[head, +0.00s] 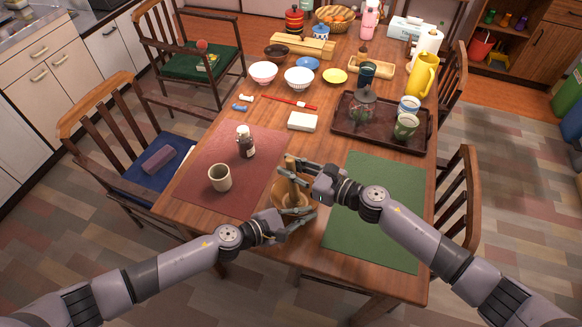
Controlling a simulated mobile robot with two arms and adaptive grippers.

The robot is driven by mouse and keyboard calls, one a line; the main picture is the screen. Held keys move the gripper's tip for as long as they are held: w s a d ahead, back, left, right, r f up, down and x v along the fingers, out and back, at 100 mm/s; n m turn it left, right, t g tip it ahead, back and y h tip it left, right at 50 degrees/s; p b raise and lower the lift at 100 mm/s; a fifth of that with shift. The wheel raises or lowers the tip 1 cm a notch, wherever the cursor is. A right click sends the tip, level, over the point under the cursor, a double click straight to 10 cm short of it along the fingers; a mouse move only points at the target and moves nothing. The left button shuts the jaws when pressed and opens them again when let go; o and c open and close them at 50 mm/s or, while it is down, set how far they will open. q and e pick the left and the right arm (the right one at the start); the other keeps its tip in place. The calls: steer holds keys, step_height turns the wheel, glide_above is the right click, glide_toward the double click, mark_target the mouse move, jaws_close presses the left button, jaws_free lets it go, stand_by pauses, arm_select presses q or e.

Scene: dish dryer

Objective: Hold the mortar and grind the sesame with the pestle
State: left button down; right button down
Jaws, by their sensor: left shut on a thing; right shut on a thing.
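The tan mortar (278,187) stands near the front edge of the wooden table, between the red and green mats. My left gripper (300,222) is shut on the mortar's lower front side. The wooden pestle (291,162) stands in the mortar, its top end showing above my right gripper. My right gripper (297,170) is shut around the pestle, just above the mortar. My grippers hide much of the mortar, and its inside and any sesame cannot be made out.
Bowls (299,77) stand farther back.

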steer(key=shift+f, duration=0.65)
stand_by(0.8)
